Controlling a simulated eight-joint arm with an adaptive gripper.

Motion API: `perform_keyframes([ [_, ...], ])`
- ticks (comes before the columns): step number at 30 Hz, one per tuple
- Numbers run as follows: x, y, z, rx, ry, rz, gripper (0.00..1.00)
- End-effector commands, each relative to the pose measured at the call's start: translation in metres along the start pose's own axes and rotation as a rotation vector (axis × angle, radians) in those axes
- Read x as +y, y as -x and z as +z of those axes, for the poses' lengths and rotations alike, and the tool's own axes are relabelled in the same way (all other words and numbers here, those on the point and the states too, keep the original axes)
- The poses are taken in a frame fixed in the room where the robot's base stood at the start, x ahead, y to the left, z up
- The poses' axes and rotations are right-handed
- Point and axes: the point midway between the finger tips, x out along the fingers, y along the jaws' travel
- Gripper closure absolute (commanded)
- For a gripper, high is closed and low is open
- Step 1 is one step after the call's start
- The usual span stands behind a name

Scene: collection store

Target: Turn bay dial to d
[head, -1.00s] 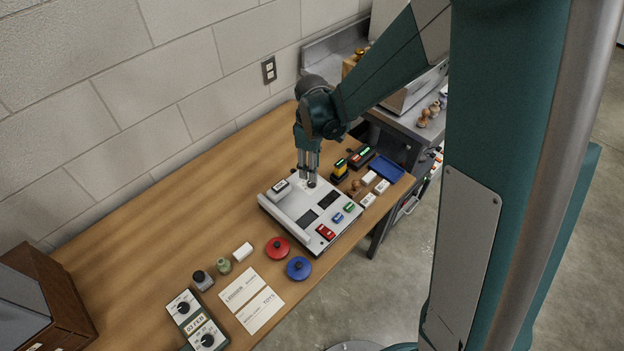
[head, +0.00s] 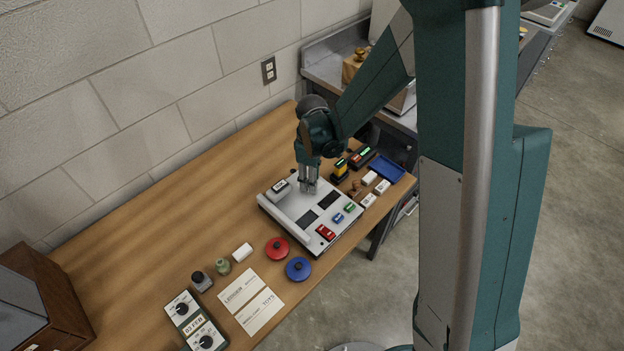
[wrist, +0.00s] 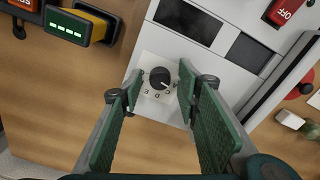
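The bay dial (wrist: 159,77) is a round black knob on a pale plate at one end of the light grey console (wrist: 220,62). Its white mark points to the lower right in the wrist view. The letters C, D and E show beside it; I cannot tell exactly which letter the mark meets. My gripper (wrist: 158,88) is open, with one finger on each side of the dial and gaps between. In the head view my gripper (head: 309,188) is over the console's far end and hides the dial.
A yellow-and-black device (head: 340,170), a blue tray (head: 387,168) and small white blocks stand close by. Red (head: 277,249) and blue (head: 299,268) round lidded things lie in front.

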Motion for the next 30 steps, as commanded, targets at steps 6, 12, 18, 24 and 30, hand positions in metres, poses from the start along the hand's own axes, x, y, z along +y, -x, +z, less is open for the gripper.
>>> perform_keyframes([
  [6, 0.0001, 0.0002, 0.0000, 0.000, 0.000, 0.000, 0.84],
  [12, 0.0001, 0.0002, -0.0001, 0.000, 0.000, 0.000, 0.94],
  [18, 0.0001, 0.0000, -0.0001, 0.000, -0.017, 0.000, 0.94],
  [24, 0.0002, -0.0004, -0.0002, 0.000, -0.077, 0.000, 0.94],
  [30, 0.0001, -0.0009, -0.0001, 0.000, -0.196, 0.000, 0.94],
])
